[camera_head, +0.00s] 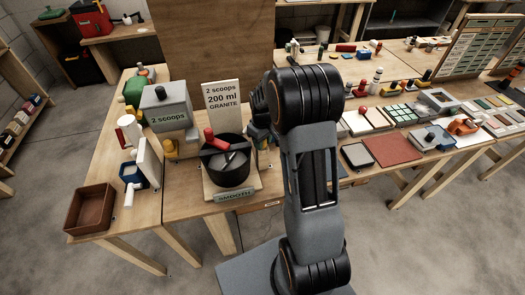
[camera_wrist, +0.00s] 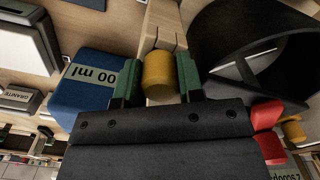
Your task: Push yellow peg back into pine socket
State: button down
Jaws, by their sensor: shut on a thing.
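The yellow peg (camera_wrist: 159,76) is a short round cylinder in the middle of the wrist view. My gripper (camera_wrist: 158,66) has its two green-padded fingers on either side of the peg and is shut on it. The pale pine socket (camera_wrist: 160,28) lies just beyond the peg, in line with it. The peg's far end meets or overlaps the socket's edge; how deep it sits cannot be told. In the head view my own arm hides the gripper, peg and socket.
A blue block with a "00 ml" label (camera_wrist: 90,85) stands close left of the fingers. A large black bowl (camera_wrist: 250,45) is close on the right, with a red part (camera_wrist: 268,130) below it.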

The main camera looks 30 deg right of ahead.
jog(key=shift+f, duration=0.15)
jog(key=c, duration=0.7)
grip_release()
jog(key=shift+d, duration=0.1)
jog(key=shift+o, duration=0.2)
notch_tip(320, 180, up, 14)
jog(key=b, duration=0.1)
jog(key=shift+f, duration=0.1)
dwell(0.3)
